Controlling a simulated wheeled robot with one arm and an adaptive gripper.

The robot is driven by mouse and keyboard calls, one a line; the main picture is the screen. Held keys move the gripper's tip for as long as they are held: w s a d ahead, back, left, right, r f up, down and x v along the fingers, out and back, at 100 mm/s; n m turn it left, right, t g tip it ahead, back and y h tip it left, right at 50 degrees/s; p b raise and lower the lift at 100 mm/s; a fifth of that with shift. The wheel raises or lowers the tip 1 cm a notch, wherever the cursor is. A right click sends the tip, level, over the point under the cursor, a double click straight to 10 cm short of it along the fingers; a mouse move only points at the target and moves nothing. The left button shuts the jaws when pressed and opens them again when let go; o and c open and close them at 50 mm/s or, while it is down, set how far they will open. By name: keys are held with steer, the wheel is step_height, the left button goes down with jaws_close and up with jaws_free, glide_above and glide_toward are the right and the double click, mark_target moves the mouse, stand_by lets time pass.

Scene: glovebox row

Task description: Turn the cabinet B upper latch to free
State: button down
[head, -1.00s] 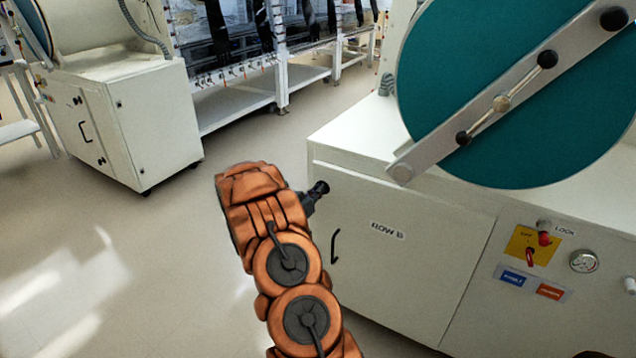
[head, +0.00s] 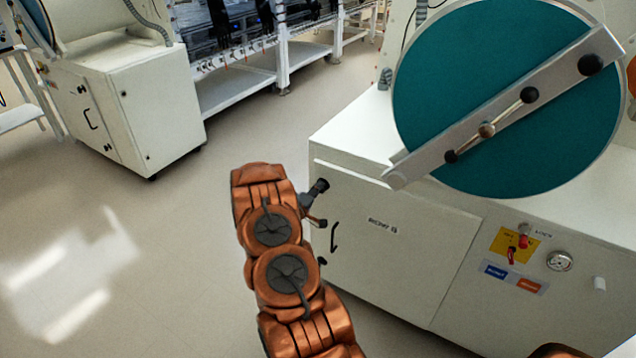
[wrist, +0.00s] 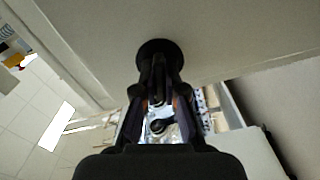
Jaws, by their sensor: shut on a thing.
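The cabinet B door (head: 400,262) is a white panel with a "ROW B" label, and it looks closed. In the wrist view the upper latch (wrist: 157,50) is a dark round knob on the pale door face. My gripper (wrist: 158,78) is shut on it, with the dark fingers close together at the knob. In the head view my gripper (head: 311,199) is at the upper left edge of the door, partly hidden by my orange arm. The fingers cover much of the latch, so I cannot tell its turn angle.
A black door handle (head: 334,237) sits just below my gripper. A teal round port door (head: 510,90) with a metal bar is above the cabinet. A control panel (head: 515,255) is to the right. Another white cabinet (head: 125,110) stands at left. The floor between is clear.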

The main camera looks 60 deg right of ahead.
steer(key=shift+n+p, duration=0.95)
steer(key=shift+n, duration=0.65)
steer(key=c, duration=1.2)
jaws_free()
steer(key=shift+c, duration=0.2)
steer(key=a, duration=1.2)
steer(key=shift+s, duration=0.25)
